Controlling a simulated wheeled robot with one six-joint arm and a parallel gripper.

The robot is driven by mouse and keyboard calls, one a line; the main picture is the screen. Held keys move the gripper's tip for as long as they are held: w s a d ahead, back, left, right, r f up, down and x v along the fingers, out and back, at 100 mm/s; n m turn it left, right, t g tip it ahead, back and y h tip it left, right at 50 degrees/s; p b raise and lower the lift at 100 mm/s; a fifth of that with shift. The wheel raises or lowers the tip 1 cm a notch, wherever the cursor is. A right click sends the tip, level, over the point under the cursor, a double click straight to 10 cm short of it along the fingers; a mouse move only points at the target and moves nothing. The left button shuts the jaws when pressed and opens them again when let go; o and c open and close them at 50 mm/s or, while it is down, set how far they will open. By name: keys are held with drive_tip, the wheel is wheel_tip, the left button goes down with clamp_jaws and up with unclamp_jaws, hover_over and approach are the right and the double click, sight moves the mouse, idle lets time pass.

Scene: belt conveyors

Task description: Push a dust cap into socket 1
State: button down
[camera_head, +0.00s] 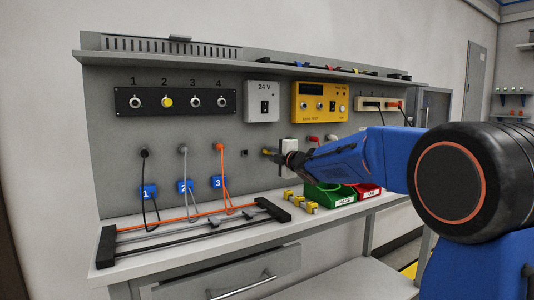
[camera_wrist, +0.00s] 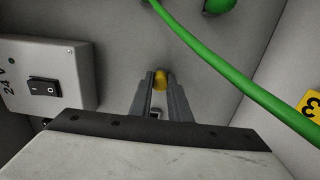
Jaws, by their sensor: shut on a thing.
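My gripper (camera_head: 276,154) is shut on a yellow dust cap (camera_head: 266,151), held in front of the back panel. In the wrist view the fingers (camera_wrist: 160,92) close around the cap (camera_wrist: 160,80). Socket 1 (camera_head: 137,102) is the leftmost round socket on the black strip, under the number 1, with no yellow cap on it. It is up and to the left of my gripper. Another yellow cap (camera_head: 167,102) sits in socket 2. Sockets 3 and 4 show no cap. Socket 1 is not in the wrist view.
A 24 V box (camera_head: 262,101) and a yellow device (camera_head: 320,102) are on the panel right of the strip. Cables hang below the sockets. Yellow pieces (camera_head: 310,208) and a green bin (camera_head: 330,194) stand on the bench. A green cable (camera_wrist: 225,72) crosses the wrist view.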

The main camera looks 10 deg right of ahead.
sight(269, 152)
drive_tip(key=shift+s, duration=0.15)
drive_tip(key=shift+v, duration=2.35)
